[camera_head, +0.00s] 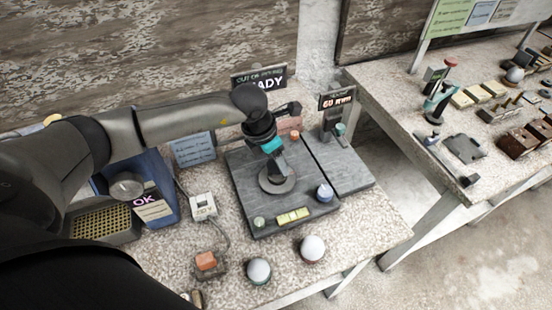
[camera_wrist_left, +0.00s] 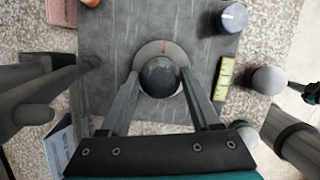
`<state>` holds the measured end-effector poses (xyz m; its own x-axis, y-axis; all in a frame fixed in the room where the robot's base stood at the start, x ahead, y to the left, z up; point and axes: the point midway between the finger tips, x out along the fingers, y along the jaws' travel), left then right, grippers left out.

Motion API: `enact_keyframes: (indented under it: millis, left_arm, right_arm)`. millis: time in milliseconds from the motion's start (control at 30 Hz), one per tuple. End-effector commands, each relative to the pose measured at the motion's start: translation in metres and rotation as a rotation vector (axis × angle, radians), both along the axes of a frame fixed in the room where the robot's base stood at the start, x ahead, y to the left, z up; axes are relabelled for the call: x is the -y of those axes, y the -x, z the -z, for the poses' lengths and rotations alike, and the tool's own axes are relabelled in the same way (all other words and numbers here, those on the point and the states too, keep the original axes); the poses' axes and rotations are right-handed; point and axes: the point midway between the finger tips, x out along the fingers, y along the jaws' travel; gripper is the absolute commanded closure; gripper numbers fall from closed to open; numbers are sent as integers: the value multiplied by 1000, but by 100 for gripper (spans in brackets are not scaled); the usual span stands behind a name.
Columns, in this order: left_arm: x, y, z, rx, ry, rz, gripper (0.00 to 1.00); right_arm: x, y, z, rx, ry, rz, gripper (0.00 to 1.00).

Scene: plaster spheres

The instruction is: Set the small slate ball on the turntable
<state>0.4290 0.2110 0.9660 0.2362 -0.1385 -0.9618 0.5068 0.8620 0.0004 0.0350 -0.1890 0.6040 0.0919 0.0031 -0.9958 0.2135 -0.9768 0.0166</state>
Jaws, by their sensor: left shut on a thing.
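The small slate ball (camera_wrist_left: 160,77) is dark grey and sits between the two fingers of my left gripper (camera_wrist_left: 158,88) in the left wrist view. The gripper is shut on it. In the head view my left gripper (camera_head: 275,168) points down over the turntable (camera_head: 279,187), which lies on a dark slate plate (camera_head: 245,185). I cannot tell whether the ball touches the disc.
A blue-topped knob (camera_head: 325,192) and a yellow level (camera_head: 293,215) sit on the plate near the turntable. Two pale balls (camera_head: 259,270) (camera_head: 312,248) stand in front. A gauge post with a display (camera_head: 337,98) stands behind right. A second table (camera_head: 485,130) is at the right.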

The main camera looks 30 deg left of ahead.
Motion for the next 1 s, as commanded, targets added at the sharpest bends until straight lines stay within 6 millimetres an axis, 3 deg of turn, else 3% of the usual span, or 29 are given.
enact_keyframes:
  millis: [1000]
  left_arm:
    - [0,0,20,1,1,0,100]
  right_arm:
    - [0,0,18,0,0,1,100]
